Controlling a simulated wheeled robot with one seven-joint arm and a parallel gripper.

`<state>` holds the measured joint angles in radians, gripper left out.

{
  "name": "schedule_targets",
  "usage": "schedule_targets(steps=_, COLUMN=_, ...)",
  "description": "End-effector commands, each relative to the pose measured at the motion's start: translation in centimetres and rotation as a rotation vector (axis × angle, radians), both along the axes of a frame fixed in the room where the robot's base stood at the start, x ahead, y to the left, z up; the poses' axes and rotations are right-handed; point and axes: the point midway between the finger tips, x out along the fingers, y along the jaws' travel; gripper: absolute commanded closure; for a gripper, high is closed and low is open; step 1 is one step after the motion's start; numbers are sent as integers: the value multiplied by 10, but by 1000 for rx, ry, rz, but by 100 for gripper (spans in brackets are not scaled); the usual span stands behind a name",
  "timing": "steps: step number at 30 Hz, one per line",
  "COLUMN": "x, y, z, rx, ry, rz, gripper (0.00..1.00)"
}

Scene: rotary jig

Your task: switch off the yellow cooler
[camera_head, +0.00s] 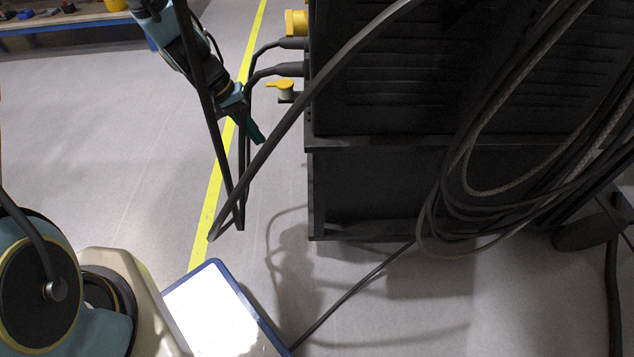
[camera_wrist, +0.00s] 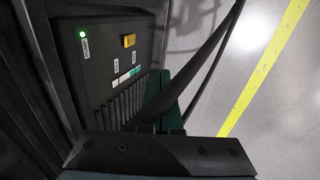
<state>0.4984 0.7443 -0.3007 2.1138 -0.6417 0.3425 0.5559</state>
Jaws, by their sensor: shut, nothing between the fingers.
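A dark machine panel (camera_wrist: 105,55) fills the left of the wrist view. It bears a lit green lamp (camera_wrist: 82,34) with a label, a small yellow switch (camera_wrist: 129,40), more labels and a vent grille; the label text is too small to read. I cannot tell from the body colour whether this is the yellow cooler. My gripper (camera_head: 256,134) is shut and empty, left of the black cabinet (camera_head: 400,185) in the head view. Its green fingers (camera_wrist: 165,97) show in front of the panel, below and right of the switch. I cannot tell whether they touch it.
Thick black cables (camera_head: 345,62) loop past my gripper. A yellow lever (camera_head: 281,86) and a yellow block (camera_head: 296,22) stick out from the cabinet's left side. More cables (camera_head: 455,190) hang at right. A yellow floor line (camera_head: 207,205) runs across clear floor at left.

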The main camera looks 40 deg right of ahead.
Motion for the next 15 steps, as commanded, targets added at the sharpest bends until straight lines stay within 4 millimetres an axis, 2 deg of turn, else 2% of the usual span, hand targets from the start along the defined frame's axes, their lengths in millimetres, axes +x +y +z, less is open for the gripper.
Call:
schedule_targets(steps=1, x=-4, y=-6, z=-16, rx=-6, ry=7, rz=-8, gripper=100)
schedule_targets(steps=4, x=-9, y=-13, z=-25, rx=-13, ry=15, rz=-17, gripper=100)
schedule_targets(steps=15, x=-11, y=-17, z=-28, rx=-17, ry=20, rz=-22, gripper=100)
